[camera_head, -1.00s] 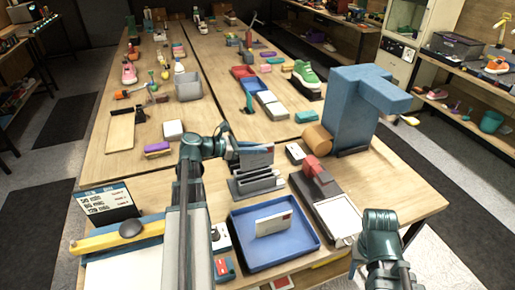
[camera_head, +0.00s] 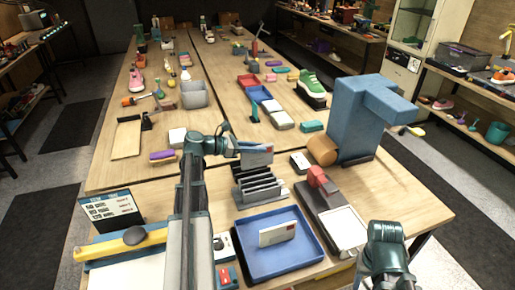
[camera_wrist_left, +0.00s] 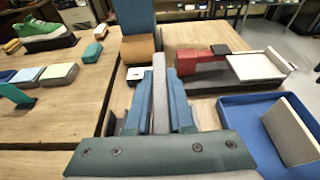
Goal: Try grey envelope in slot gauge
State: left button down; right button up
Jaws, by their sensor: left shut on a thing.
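In the left wrist view the envelope (camera_wrist_left: 160,92) shows edge-on as a grey strip between the two blue fingers. The grey slot gauge (camera_head: 262,188), with several upright dividers, stands on the table. The envelope appears just above and behind its dividers in the head view; whether it touches them cannot be told. The gauge is not distinguishable in the wrist view. Only a teal part of my right arm shows at bottom right; its fingers are out of view.
A blue tray (camera_head: 303,262) in front of the gauge holds another pale envelope (camera_head: 277,232). A dark stand with a red block (camera_head: 318,179) is to its right. A tall blue block (camera_head: 358,120) stands behind. A list sign (camera_head: 111,208) stands at left.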

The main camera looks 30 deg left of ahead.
aim_at(257, 166)
pick_arm(q)
jog(key=shift+f+b, duration=2.25)
jog(key=shift+f, duration=0.3)
jog(key=shift+f+b, duration=3.05)
jog(key=c, duration=0.7)
grip_release()
jog(key=shift+s, duration=0.1)
jog(key=p+v, duration=0.4)
jog(key=v, duration=0.9)
jog(key=shift+s+a+r, duration=0.15)
jog(key=shift+s+a, duration=0.05)
jog(key=shift+a, duration=0.1)
